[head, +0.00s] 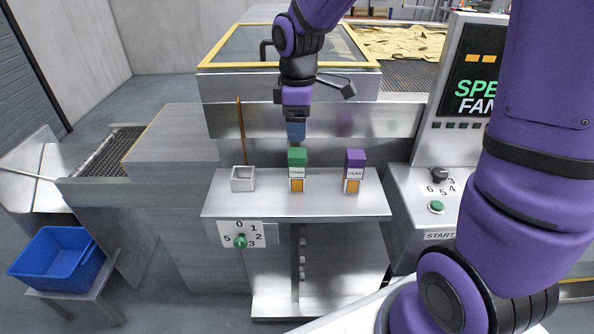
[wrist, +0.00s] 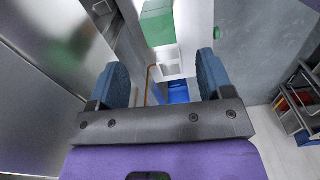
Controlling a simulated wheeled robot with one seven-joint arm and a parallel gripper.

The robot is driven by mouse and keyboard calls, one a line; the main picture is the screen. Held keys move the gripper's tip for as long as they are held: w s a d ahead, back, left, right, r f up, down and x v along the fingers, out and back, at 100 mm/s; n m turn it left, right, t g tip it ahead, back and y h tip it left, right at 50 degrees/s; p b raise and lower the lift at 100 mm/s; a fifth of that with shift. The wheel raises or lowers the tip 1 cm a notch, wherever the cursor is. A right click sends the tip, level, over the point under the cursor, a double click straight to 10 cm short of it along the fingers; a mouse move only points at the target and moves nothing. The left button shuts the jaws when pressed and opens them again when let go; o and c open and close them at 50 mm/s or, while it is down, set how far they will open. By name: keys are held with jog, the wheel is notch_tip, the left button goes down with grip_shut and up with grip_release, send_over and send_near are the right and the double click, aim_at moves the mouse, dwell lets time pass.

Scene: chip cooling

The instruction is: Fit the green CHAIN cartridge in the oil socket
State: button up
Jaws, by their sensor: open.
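The green CHAIN cartridge (head: 297,160) stands upright on the metal shelf, with a white label and an orange patch on its front. My gripper (head: 296,138) is directly above it, pointing down, open and empty. In the wrist view the cartridge's green top (wrist: 158,26) shows beyond the gap between the open blue fingers (wrist: 162,62). I cannot tell the exact height left between fingertips and cartridge. The oil socket, a small pale square open box (head: 242,184), stands on the shelf left of the cartridge. It looks empty and also shows in the wrist view (wrist: 170,71).
A purple GEAR cartridge (head: 355,162) stands right of the green one. A thin brown rod (head: 240,125) rises behind the socket. The shelf (head: 330,205) is clear in front. A dial (head: 240,241) is below, a control panel (head: 437,190) right, a blue crate (head: 60,262) lower left.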

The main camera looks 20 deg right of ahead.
aim_at(296, 163)
jog(key=shift+w+a+f, duration=0.15)
jog(key=shift+w+f, duration=0.05)
jog(key=shift+f, duration=0.5)
notch_tip(296, 163, down, 10)
jog(key=shift+f, duration=0.1)
jog(key=c, duration=1.1)
jog(key=shift+o, duration=0.2)
notch_tip(296, 163, up, 10)
jog(key=shift+f, duration=0.1)
